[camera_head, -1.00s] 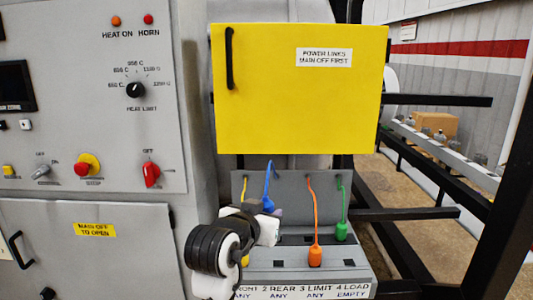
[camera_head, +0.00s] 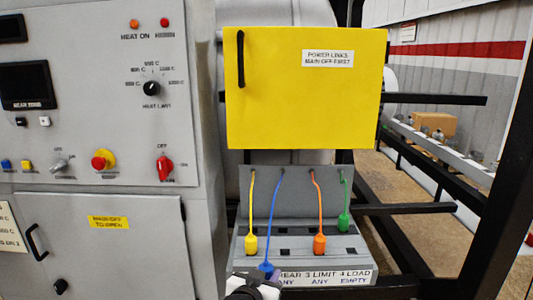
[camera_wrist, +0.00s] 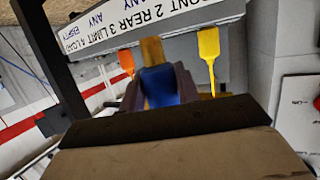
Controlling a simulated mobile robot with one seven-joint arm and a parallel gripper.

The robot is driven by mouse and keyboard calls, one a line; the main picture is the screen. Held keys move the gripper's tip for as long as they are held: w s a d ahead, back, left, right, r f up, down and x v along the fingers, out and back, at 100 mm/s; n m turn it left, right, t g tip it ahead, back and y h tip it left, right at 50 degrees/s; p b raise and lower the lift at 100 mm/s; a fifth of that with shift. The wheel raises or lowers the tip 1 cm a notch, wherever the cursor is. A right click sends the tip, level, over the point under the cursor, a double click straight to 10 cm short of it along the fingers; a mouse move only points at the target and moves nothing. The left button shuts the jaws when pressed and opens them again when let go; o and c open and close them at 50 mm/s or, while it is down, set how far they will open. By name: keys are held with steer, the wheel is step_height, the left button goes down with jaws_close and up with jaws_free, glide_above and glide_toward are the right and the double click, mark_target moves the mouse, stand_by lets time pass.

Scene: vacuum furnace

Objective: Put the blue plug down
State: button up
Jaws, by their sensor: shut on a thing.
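The blue plug (camera_head: 266,267) hangs on its blue cord at the front edge of the grey socket panel (camera_head: 259,205). My gripper (camera_head: 267,274) is at the bottom of the head view, shut on the blue plug. In the wrist view, the blue plug (camera_wrist: 158,88) sits between my gripper's fingers (camera_wrist: 157,92), near the panel's label strip. I cannot tell whether the plug touches the panel. My gripper covers the left part of the label (camera_head: 325,278).
Yellow (camera_head: 251,244), orange (camera_head: 319,243) and green (camera_head: 344,221) plugs on cords stand on the panel. Dark sockets show between them. A yellow door (camera_head: 303,90) hangs above. The control cabinet (camera_head: 100,150) is left; black frame bars (camera_head: 405,208) are right.

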step_height(320, 180, down, 42)
steer(key=n+y+b, duration=0.2)
steer(key=n+y, duration=0.2)
steer(key=y, duration=0.1)
steer(key=shift+w+t, duration=0.4)
